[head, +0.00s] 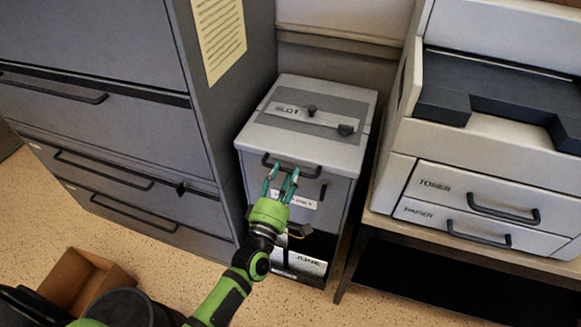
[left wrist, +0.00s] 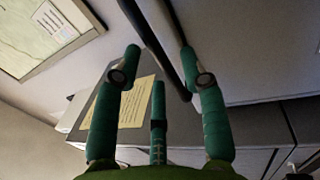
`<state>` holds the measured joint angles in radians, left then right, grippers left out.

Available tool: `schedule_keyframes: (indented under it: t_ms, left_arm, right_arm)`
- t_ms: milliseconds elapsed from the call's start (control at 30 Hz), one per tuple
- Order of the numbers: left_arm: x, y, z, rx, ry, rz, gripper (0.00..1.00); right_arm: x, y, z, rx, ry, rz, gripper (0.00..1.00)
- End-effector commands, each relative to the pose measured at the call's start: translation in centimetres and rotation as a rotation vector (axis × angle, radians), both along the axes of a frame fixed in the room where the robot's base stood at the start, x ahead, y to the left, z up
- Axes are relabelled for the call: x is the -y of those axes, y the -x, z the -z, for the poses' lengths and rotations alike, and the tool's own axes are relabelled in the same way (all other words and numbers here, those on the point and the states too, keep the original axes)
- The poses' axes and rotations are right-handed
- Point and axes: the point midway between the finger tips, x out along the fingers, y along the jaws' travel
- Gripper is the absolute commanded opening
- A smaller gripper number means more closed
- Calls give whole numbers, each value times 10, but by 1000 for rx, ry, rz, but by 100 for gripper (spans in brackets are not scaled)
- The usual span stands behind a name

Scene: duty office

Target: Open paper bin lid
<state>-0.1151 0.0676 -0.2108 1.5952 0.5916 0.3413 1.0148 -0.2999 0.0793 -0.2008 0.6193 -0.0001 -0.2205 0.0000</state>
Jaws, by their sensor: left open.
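The paper bin (head: 341,190) is a grey box between the filing cabinet and the printer stand in the head view. Its lid (head: 275,131) lies flat and shut, with a plate marked "SLOT" and two dark knobs on top. A black bar handle (head: 312,174) is at the upper front, just below the lid. My left gripper (head: 281,178) is open, its teal fingers pointing up at the handle. In the left wrist view a dark bar (left wrist: 158,42) runs between the open fingertips (left wrist: 160,65). I cannot tell whether they touch it. My right gripper is not in view.
A grey filing cabinet (head: 115,140) stands close on the bin's left. A printer (head: 490,195) with toner and paper drawers sits on a stand at the right. An open cardboard box (head: 85,282) is on the speckled floor at lower left.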

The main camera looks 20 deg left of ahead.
Motion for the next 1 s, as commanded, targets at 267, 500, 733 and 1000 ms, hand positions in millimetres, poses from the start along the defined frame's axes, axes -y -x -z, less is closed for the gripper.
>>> schedule_keyframes:
  t_ms: [267,500,733,1000]
  left_arm:
    - [1,-24,-4,-1,-2,0,42]
    - [1,-25,-4,-2,-3,-1,42]
    - [1,-25,-4,-2,-3,-1,0]
    - [1,-25,-12,-13,-2,0,0]
  right_arm:
    - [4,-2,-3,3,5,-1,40]
    - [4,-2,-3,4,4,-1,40]
    - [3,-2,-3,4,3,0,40]
    - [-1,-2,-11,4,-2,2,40]
